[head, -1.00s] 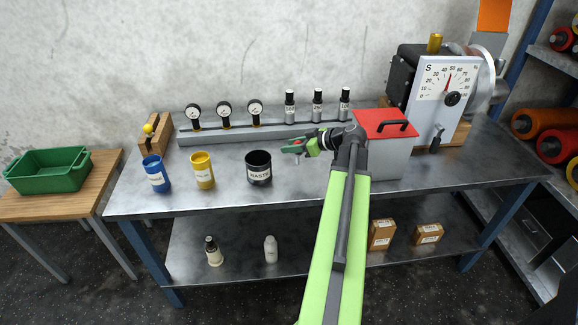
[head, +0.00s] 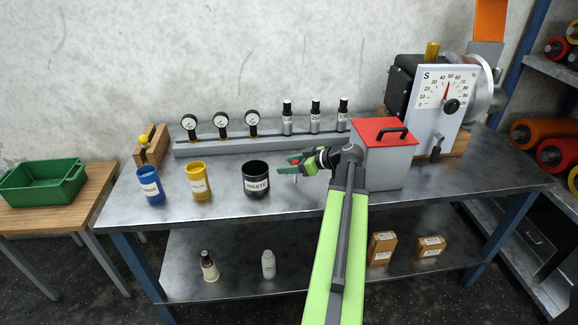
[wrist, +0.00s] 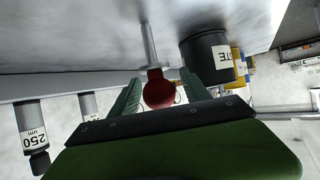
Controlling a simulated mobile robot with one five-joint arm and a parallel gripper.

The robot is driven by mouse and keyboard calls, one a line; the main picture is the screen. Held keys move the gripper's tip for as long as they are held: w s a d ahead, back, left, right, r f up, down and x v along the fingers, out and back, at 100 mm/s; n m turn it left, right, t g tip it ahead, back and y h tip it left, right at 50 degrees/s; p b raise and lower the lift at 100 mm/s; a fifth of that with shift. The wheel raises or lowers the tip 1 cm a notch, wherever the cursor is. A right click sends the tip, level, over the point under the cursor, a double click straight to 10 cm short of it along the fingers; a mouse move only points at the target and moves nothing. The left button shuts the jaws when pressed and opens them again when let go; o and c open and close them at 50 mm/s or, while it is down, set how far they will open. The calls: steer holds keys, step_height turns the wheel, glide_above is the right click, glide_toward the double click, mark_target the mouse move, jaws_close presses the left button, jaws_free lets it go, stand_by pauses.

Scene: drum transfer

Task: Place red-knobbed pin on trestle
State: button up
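The red-knobbed pin (wrist: 158,92) is between the green fingers of my gripper (head: 287,166), which looks shut on its knob. Its grey shaft hangs down below the fingers; in the wrist view, which is upside down, it points up. My gripper is above the bench, just right of the black WASTE cup (head: 256,178). A wooden stand (head: 158,143), which looks like the trestle, is at the bench's back left. A yellow-knobbed pin (head: 143,140) shows at it.
A blue cup (head: 150,186) and a yellow cup (head: 199,182) stand left of the WASTE cup. Behind is a rail (head: 200,148) with gauges and black-capped vials. A red-lidded box (head: 386,166) stands close right of my gripper. The bench's front strip is clear.

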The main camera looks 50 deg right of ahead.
steer(key=shift+r+p, duration=0.35)
steer(key=p+v, duration=0.5)
steer(key=v, duration=0.6)
steer(key=shift+s, duration=0.45)
